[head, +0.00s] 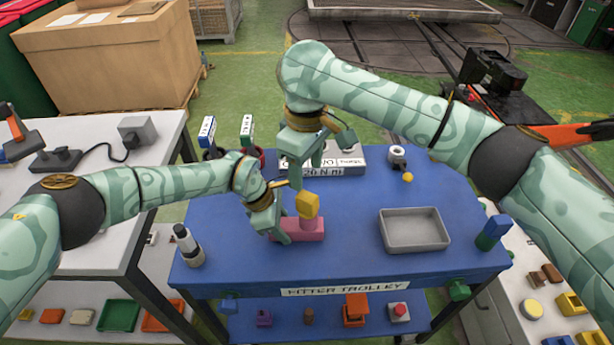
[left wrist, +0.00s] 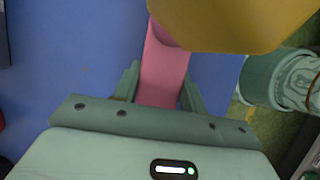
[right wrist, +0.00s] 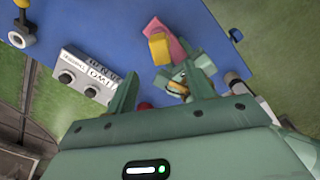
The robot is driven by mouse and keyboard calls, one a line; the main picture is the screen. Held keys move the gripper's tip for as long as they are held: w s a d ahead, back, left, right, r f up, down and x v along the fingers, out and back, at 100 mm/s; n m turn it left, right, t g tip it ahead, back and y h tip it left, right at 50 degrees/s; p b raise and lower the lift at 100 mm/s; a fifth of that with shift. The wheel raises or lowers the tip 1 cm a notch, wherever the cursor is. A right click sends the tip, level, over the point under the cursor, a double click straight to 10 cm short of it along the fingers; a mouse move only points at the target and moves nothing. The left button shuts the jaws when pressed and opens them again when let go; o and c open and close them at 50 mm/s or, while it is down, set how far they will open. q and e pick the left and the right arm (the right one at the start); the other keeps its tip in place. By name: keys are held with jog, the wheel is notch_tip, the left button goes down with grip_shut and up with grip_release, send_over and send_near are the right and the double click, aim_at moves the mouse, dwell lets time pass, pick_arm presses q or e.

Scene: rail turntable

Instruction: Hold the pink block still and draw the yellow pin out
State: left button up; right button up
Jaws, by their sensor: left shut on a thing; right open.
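The pink block (head: 313,236) lies on the blue trolley top (head: 350,260) near the middle. The yellow pin (head: 307,204) stands up from it, its thick head on top; its lower part is hidden. My left gripper (head: 280,232) is shut on the left part of the pink block. In the left wrist view the block (left wrist: 165,75) lies between its fingers, with the yellow head (left wrist: 240,18) large above. My right gripper (head: 297,172) is open and empty, above and behind the pin. In the right wrist view the pin (right wrist: 160,50) is beyond its fingers, apart from them.
A grey tray (head: 413,246) stands right of the block. A grey-white labelled box (head: 345,158) stands behind, partly hidden by my right arm. A white-and-black bottle (head: 187,245) is at the left, a blue-green block (head: 492,232) at the right edge. The top front of the trolley is clear.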

aim_at(307, 196)
notch_tip(307, 196, down, 9)
jog(key=shift+r, duration=0.1)
dwell(0.3)
jog(key=shift+w, duration=0.1)
grip_shut()
